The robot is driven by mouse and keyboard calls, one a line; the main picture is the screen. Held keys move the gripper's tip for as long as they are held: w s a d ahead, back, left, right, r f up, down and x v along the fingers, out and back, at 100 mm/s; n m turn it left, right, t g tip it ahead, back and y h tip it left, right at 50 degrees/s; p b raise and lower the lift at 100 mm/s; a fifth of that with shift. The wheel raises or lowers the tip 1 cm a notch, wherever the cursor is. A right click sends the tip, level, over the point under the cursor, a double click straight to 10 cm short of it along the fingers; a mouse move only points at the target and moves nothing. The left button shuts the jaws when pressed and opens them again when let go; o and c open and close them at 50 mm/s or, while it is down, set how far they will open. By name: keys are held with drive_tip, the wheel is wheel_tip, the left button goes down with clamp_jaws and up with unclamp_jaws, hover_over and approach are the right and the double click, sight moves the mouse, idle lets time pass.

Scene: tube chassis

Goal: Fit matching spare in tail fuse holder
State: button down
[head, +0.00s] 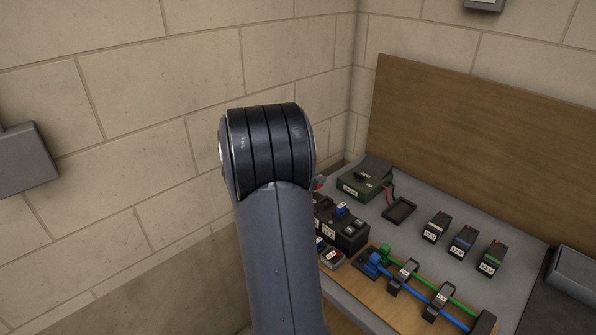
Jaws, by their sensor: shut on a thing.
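My gripper is not in view; my own arm link fills the middle of the head view and hides part of the bench. No tail fuse holder or spare fuse can be told for certain. A wooden board (408,311) carries a green tube (459,306) and a blue tube (418,299) under two dark clamps (403,277). Blue and green end pieces (371,264) sit at its left end. A black box (348,236) behind it bears small blue and grey parts on top, partly hidden by my arm.
Three small labelled dark blocks stand in a row, striped white (436,227), blue (463,240) and green (492,259). A green case (362,182) and a shallow black tray (399,210) lie behind. A grey box (574,275) is at right. Walls and a wooden backboard (470,140) close the corner.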

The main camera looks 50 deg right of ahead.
sight(321, 207)
drive_tip(key=shift+s+d+f+b, duration=0.3)
drive_tip(key=shift+f+b, duration=0.2)
drive_tip(key=shift+f, duration=0.4)
drive_tip(key=shift+s+d+f+b, duration=0.15)
drive_tip(key=shift+s+f+b, duration=0.15)
drive_tip(key=shift+f+b, duration=0.4)
drive_tip(key=shift+s+d+f+b, duration=0.25)
drive_tip(key=shift+s+f+b, duration=0.1)
drive_tip(key=shift+f, duration=0.7)
drive_tip(key=shift+f+b, duration=0.6)
drive_tip(key=shift+b, duration=0.2)
drive_tip(key=c, duration=1.7)
unclamp_jaws()
drive_tip(key=shift+c, duration=0.2)
drive_tip(key=shift+a+r, duration=0.1)
drive_tip(key=p+v, duration=0.3)
drive_tip(key=v, duration=0.7)
drive_tip(key=shift+a+r, duration=0.2)
drive_tip(key=shift+a, duration=0.15)
